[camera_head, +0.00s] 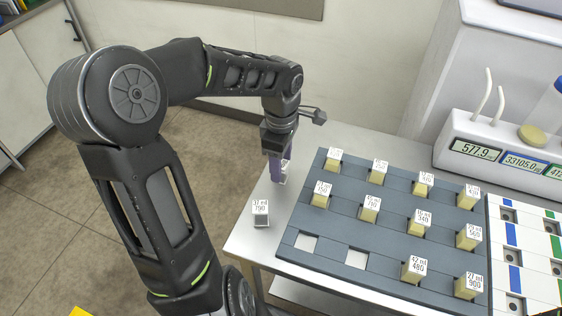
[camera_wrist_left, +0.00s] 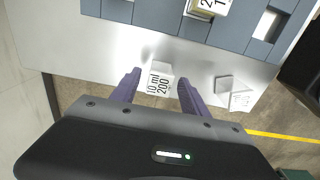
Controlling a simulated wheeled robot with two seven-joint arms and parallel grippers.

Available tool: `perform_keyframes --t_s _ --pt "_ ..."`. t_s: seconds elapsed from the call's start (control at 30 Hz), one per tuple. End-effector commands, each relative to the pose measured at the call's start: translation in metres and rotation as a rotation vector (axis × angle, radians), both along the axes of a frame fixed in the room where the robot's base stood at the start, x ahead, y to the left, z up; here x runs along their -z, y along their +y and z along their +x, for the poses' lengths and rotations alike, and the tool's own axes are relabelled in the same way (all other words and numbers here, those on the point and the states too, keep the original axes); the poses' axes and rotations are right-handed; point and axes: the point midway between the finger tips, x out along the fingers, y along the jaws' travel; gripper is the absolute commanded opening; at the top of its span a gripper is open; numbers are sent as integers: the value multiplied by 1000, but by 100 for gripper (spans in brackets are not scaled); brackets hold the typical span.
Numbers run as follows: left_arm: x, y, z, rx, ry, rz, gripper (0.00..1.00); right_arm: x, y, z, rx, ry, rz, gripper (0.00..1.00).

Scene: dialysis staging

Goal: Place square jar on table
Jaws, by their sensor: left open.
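A small square jar with a white label reading 10 ml 200 (camera_wrist_left: 160,80) stands on the bare metal table (camera_wrist_left: 200,62) near its edge. My left gripper (camera_head: 282,177) is open above the table, and in the left wrist view its purple fingers (camera_wrist_left: 159,88) are on either side of this jar, with a gap showing at least on the right. In the head view the jar is mostly hidden by the fingers. A second square jar, grey with a white label (camera_head: 261,213), stands apart on the table; it also shows in the left wrist view (camera_wrist_left: 225,83). My right gripper is not in view.
A blue-grey rack (camera_head: 327,268) with several yellowish labelled jars and two empty light slots lies right of the gripper. A white-green-blue panel (camera_head: 515,225) adjoins it. A white instrument with number displays (camera_head: 500,150) stands behind. Some table left of the rack is bare.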

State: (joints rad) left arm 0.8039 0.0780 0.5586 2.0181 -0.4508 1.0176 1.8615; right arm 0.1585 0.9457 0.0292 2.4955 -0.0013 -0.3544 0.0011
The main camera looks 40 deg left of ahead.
Motion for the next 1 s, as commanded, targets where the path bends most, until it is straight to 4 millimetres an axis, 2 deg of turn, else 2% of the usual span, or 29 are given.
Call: perform_keyframes --t_s 0.17,0.5,0.6,0.73,1.0 --pt "-26 0 1 0 -6 4 53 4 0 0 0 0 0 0" --pt "-96 0 1 0 -7 2 53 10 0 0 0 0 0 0" --pt "-108 0 1 -1 -4 0 53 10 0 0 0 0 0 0" --pt "-116 0 1 0 -3 0 53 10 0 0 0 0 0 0" --pt "-117 0 0 -1 -2 1 53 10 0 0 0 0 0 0"
